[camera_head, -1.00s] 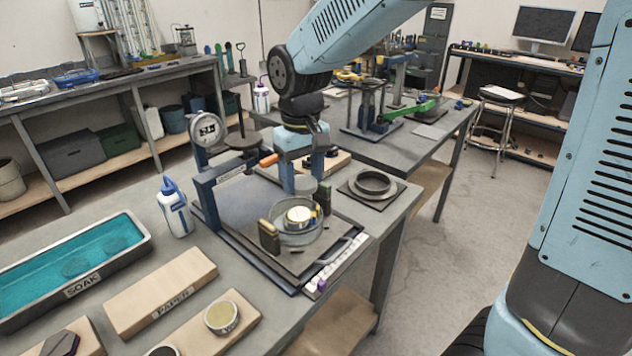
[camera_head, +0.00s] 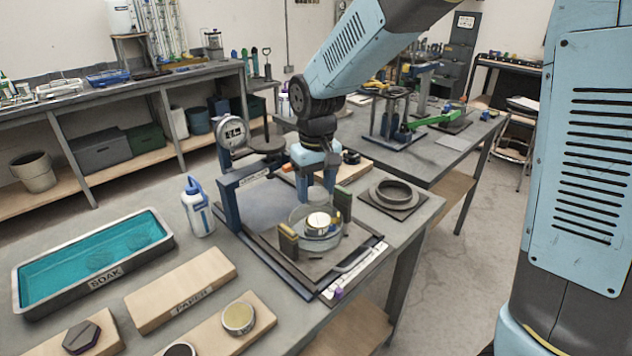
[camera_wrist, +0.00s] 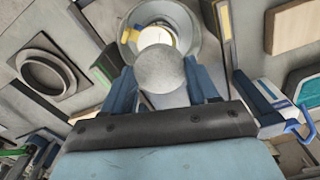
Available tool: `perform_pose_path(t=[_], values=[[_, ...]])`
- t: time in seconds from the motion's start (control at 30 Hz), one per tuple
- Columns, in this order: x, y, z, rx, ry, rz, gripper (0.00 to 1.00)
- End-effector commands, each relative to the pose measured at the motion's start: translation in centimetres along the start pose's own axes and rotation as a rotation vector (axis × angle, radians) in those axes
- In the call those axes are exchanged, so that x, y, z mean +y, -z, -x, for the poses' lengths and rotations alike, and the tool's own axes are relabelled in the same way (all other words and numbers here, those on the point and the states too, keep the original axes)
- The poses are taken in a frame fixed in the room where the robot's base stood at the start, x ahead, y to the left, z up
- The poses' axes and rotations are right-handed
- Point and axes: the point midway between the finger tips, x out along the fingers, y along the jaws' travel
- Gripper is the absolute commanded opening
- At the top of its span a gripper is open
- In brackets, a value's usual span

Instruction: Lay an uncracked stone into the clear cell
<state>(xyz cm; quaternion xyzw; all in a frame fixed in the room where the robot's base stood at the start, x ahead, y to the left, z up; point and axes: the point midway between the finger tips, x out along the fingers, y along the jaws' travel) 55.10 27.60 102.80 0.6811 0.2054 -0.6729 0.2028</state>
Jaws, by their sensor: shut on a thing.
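My gripper (camera_wrist: 162,82) is shut on a round grey stone (camera_wrist: 160,70), which fills the space between its fingers in the wrist view. I see no crack on its visible face. In the head view the stone (camera_head: 317,195) hangs just above the clear cell (camera_head: 336,240). The cell is a see-through round wall standing on the dark plate, with a pale disc (camera_head: 318,221) with a yellowish edge inside it. In the wrist view the held stone partly covers the clear cell (camera_wrist: 193,25). Two faint discs lie under the water in the soak tray (camera_head: 165,240).
Two upright blocks (camera_head: 288,243) (camera_head: 343,204) flank the cell closely. A blue frame with a dial (camera_head: 231,133) stands behind left. A white bottle (camera_head: 198,210), a paper board (camera_head: 180,288), a round tin (camera_head: 239,318) and a grey ring (camera_head: 393,192) on a plate stand around.

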Motion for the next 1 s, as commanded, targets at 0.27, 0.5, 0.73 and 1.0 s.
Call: perform_pose_path(t=[0.27, 0.5, 0.73, 1.0], values=[[0.0, -0.1, -1.7, -0.002, 0.0, 0.0, 0.22], [0.0, 0.0, -3.0, -0.001, 0.0, 0.0, 0.22], [0.0, -0.1, -4.3, -0.001, 0.0, 0.0, 0.22], [0.0, -0.1, -5.6, -0.001, 0.0, 0.0, 0.22]])
